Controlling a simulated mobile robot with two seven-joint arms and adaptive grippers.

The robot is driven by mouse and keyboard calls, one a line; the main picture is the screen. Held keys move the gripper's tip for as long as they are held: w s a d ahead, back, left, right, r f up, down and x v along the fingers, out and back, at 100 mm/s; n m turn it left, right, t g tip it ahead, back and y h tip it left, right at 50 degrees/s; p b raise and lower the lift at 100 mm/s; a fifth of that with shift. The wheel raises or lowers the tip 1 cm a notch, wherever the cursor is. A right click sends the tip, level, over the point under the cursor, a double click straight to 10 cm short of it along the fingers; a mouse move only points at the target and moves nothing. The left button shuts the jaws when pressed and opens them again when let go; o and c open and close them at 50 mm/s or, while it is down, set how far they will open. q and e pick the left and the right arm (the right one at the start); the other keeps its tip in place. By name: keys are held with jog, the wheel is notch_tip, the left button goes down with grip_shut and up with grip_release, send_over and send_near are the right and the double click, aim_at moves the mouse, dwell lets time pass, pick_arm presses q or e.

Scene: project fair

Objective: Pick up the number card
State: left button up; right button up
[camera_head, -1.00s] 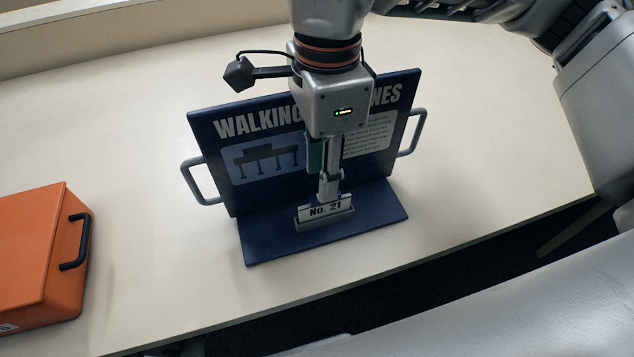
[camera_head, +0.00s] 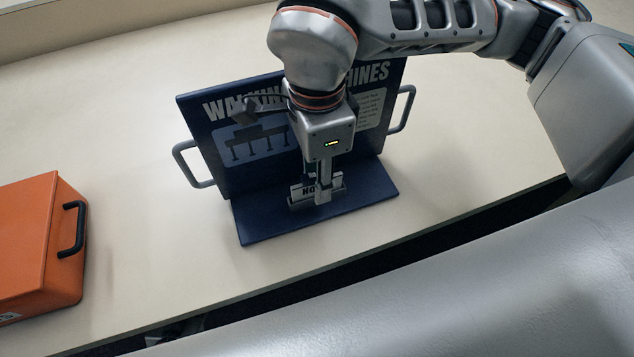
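The number card (camera_head: 308,191) is a small white plate with dark lettering, of which "No" shows. It stands upright in a small grey holder (camera_head: 297,205) on the dark blue base of a display board (camera_head: 362,198). My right gripper (camera_head: 323,190) points down at the card, with one finger in front of it covering its middle and right part. The other finger is largely hidden behind, so I cannot tell whether the fingers press on the card. My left gripper is not in view.
The board's upright panel, lettered "WALKING MACHINES", stands close behind the gripper, with grey side handles (camera_head: 180,166) (camera_head: 405,108). An orange case (camera_head: 30,240) with a black handle is at the left. The cream table (camera_head: 150,270) is clear between them.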

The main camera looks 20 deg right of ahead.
grip_shut()
jog(key=shift+r, duration=0.15)
